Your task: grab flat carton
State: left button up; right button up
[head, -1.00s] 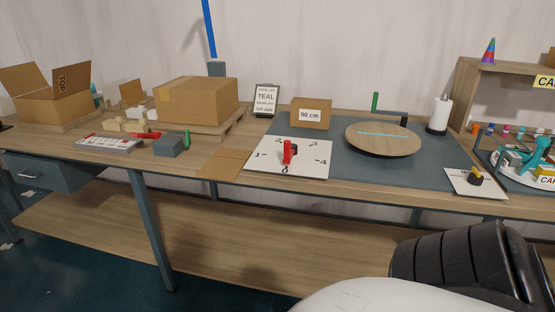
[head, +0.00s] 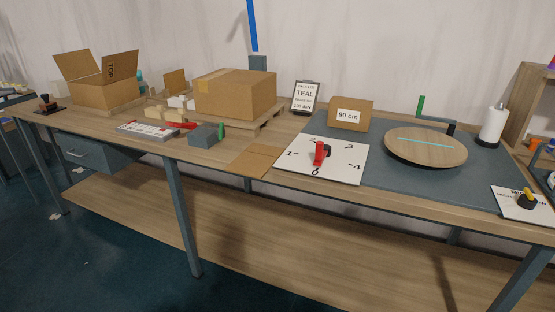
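A flat brown carton sheet (head: 254,161) lies on the wooden workbench (head: 225,150) near its front edge. It is just left of the white dial board (head: 333,169) and in front of the pallet. Neither of my grippers shows in the head view, so their distance from the carton cannot be seen.
A closed brown box (head: 235,94) sits on a wooden pallet (head: 263,122) behind the sheet. A grey block (head: 203,136) and a green piece stand to its left. An open box (head: 102,91) is far left. A round turntable (head: 426,149) rests on the grey mat at right.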

aim_at(258, 160)
jog(key=z, duration=0.1)
jog(key=k, duration=0.4)
jog(key=u, duration=0.75)
jog(key=i, duration=1.05)
jog(key=z, duration=0.4)
jog(key=i, duration=0.75)
jog(key=z, duration=0.55)
